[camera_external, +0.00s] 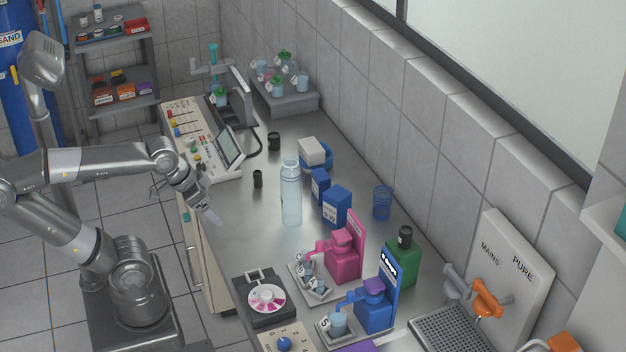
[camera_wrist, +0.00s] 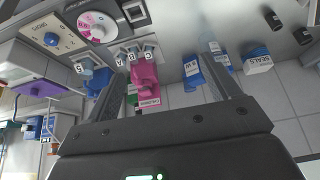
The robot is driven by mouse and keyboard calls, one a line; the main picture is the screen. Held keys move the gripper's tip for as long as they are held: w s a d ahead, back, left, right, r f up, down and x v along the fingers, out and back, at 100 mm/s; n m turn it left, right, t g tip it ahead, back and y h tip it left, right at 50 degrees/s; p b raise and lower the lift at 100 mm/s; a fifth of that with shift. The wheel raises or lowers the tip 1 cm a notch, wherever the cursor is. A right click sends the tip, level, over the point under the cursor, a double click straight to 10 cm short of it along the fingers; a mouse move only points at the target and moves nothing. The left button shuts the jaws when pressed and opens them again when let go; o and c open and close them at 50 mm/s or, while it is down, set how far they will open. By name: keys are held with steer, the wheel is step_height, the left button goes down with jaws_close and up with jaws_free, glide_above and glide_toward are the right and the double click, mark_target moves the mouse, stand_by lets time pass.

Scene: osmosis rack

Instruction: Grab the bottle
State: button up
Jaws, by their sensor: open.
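A tall clear pale-blue bottle (camera_external: 291,200) stands upright near the middle of the steel bench. A green bottle (camera_external: 403,263) with a black cap stands farther right, behind the blue dispenser. My gripper (camera_external: 211,214) is at the bench's left edge, left of the clear bottle and apart from it. In the wrist view my gripper (camera_wrist: 164,66) shows two spread fingers with nothing held between them. I cannot make out the clear bottle for certain in the wrist view.
Blue boxes (camera_external: 337,206) stand right of the clear bottle. A pink dispenser (camera_external: 345,262) and a blue dispenser (camera_external: 375,308) stand nearer the front. A small black cylinder (camera_external: 258,179) is left of the bottle.

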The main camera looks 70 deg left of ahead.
steer(key=g, duration=0.3)
glide_toward(290, 158)
steer(key=s+x, duration=0.1)
steer(key=x, duration=0.7)
steer(key=shift+r, duration=0.1)
steer(key=x, duration=0.2)
steer(key=w+x, duration=0.1)
steer(key=x, duration=0.2)
steer(key=shift+t, duration=0.3)
steer(key=c, duration=1.3)
